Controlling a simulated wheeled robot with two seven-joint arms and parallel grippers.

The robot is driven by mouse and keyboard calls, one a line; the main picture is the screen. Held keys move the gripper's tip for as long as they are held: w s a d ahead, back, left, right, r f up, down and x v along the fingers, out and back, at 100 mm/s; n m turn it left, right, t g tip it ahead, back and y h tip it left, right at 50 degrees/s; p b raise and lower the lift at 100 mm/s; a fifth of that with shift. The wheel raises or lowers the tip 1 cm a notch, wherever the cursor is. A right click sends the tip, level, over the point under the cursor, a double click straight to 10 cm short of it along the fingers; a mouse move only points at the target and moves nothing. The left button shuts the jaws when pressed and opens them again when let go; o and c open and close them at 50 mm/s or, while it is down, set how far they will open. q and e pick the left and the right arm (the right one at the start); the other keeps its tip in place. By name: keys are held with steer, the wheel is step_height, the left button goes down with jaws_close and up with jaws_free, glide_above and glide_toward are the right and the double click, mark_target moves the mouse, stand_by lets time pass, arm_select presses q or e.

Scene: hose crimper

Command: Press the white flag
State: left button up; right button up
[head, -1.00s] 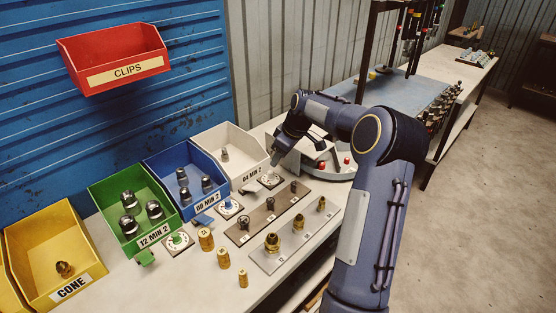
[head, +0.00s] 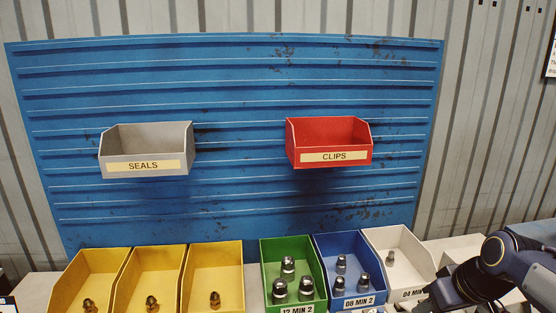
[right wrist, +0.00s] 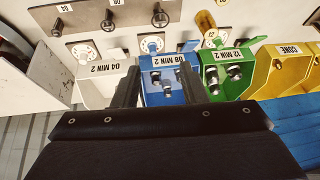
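The white bin (head: 396,255), labelled 04 MIN 2, stands at the lower right of the head view. It also shows in the right wrist view (right wrist: 97,88), upside down. A small pale tab at its front edge, which looks like the white flag (right wrist: 115,53), is beside a round dial (right wrist: 84,50). My right gripper (right wrist: 159,68) is open and empty, its two dark fingers apart, with the blue bin (right wrist: 163,92) showing between them. In the head view my right arm reaches in at the lower right, and its fingertips are not clear. My left gripper is not in view.
Green (head: 290,262) and blue (head: 347,262) bins with fittings stand left of the white bin, then several yellow bins (head: 213,268). Grey SEALS (head: 145,142) and red CLIPS (head: 328,133) bins hang above. A rack with dark fittings (right wrist: 110,22) lies in front of the bins.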

steer(key=s+a+f+m+y, duration=0.1)
steer(key=s+a+f, duration=0.1)
steer(key=s+a, duration=0.4)
steer(key=s+a+f+m+y, duration=0.1)
steer(key=s+a, duration=0.4)
steer(key=s, duration=0.6)
step_height(320, 180, down, 2)
steer(key=shift+a+f+m+t, duration=0.2)
steer(key=shift+a+m+t, duration=0.2)
steer(key=shift+m, duration=0.3)
